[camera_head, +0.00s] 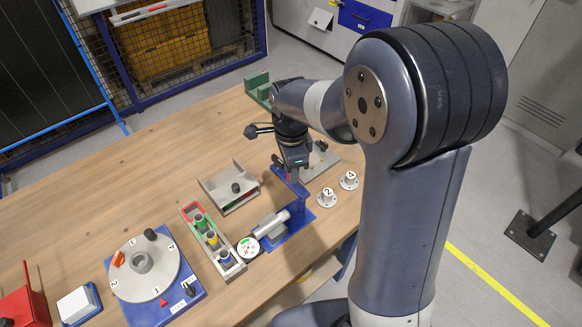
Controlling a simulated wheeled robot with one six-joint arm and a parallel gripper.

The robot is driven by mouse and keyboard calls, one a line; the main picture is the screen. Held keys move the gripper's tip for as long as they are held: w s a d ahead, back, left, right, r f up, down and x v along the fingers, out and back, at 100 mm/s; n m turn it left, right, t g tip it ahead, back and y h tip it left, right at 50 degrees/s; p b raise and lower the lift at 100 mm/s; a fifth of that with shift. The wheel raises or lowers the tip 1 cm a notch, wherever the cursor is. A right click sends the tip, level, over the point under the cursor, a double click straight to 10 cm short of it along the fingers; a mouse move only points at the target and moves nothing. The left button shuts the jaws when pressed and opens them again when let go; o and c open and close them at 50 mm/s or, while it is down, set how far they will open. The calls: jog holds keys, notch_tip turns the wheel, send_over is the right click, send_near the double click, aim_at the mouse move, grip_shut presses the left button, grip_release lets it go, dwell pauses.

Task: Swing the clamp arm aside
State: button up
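The rotary jig is a pale round disc (127,287) with numbered marks, on a blue base (184,308) at the lower left. A grey ring stands at its middle, with an orange piece (118,259) and a black knob (150,234) near the rim. I cannot tell which part is the clamp arm. My gripper (292,177) points down far to the right of the disc, close above or beside a blue upright stand (296,190). Its fingers are small and dark, so its opening and any contact are unclear.
A grey cylinder (271,224) and a dial gauge (248,249) sit by the stand. A parts tray (187,211), a grey open box (211,199) and two numbered pegs (326,197) are nearby. A red bin (30,305) stands lower left. The table's left-back area is clear.

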notch_tip(320, 180, up, 11)
dwell(0.4)
jog(key=shift+f, duration=0.2)
notch_tip(320, 180, down, 11)
jog(key=shift+r, duration=0.1)
dwell(0.4)
jog(key=shift+s, duration=0.1)
jog(key=shift+r, duration=0.1)
